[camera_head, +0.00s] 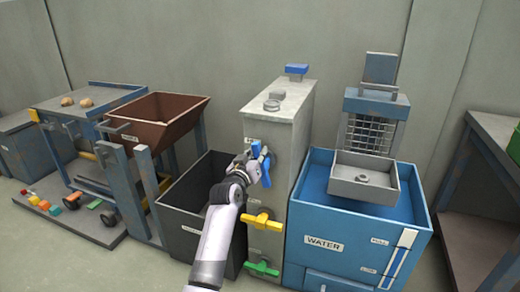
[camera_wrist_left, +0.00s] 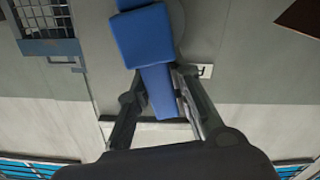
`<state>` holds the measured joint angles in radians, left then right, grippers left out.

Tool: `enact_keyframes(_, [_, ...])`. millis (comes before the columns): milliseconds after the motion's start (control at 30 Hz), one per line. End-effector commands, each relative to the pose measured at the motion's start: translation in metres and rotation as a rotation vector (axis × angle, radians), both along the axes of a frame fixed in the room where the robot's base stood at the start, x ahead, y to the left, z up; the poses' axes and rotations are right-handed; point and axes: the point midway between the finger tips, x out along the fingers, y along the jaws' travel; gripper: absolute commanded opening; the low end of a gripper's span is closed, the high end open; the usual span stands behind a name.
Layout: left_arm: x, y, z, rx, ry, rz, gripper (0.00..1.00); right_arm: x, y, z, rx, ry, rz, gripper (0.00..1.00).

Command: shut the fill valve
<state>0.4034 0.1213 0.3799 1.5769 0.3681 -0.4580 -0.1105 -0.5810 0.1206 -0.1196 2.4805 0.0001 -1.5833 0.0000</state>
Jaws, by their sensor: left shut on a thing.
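A blue valve handle (camera_head: 256,147) is on the front face of the tall grey cabinet (camera_head: 285,125). My left gripper (camera_head: 261,166) is at this handle and shut on it. In the left wrist view the blue handle (camera_wrist_left: 143,38) runs between the two dark fingers of my left gripper (camera_wrist_left: 160,78). The fingers hide part of the handle in the head view. No label on the handle is readable. A yellow valve handle (camera_head: 264,221) and a green one (camera_head: 262,268) are lower on the same cabinet. My right gripper is not in view.
A blue tank marked WATER (camera_head: 325,243) stands right of the cabinet, with a grey tray (camera_head: 363,188) on it. A black bin (camera_head: 185,228) stands close on the left. A brown hopper (camera_head: 155,120) and a cart (camera_head: 85,98) are farther left.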

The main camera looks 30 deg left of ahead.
Motion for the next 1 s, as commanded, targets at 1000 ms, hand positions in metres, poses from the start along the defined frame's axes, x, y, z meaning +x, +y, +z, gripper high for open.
enact_keyframes(1000, [-0.007,0.030,-0.027,-0.878,-0.210,0.002,0.00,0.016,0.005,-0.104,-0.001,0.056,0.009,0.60])
